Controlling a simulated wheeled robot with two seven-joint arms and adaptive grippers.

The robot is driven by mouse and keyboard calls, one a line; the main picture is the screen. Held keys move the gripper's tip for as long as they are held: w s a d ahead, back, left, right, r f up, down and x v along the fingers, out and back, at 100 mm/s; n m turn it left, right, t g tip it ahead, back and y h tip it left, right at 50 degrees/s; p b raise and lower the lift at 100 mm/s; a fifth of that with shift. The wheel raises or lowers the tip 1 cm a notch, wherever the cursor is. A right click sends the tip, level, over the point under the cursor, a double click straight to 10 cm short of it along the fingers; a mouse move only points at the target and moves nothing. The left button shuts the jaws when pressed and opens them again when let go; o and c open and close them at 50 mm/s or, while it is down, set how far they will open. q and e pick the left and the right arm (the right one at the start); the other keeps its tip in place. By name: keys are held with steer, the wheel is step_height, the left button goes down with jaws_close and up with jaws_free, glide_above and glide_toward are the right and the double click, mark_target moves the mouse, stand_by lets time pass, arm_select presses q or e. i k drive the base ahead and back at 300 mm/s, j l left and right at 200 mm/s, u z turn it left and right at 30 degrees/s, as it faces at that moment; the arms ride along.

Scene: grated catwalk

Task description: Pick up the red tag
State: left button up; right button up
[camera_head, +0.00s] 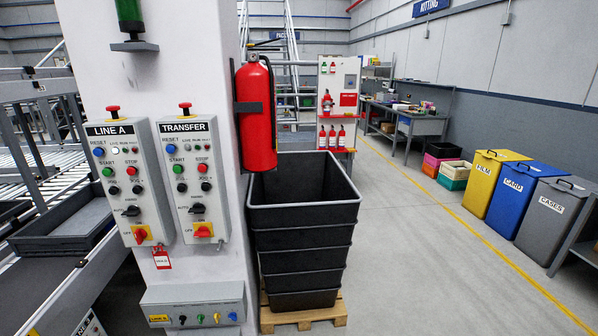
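A small red tag (162,259) with a white label area hangs just below the LINE A control box (125,180) on the white pillar. It is under that box's red and yellow rotary switch. The writing on the tag is too small to read. The TRANSFER control box (193,180) is mounted to its right, with no red tag under it. Neither of my grippers shows in the head view.
A grey box with several coloured knobs (192,306) is fixed low on the pillar. A red fire extinguisher (255,115) hangs at its right side. Stacked black bins (303,232) stand on a pallet. Roller conveyors (40,178) are at left.

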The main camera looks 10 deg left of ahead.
mark_target(162, 259)
steer(key=u, duration=1.35)
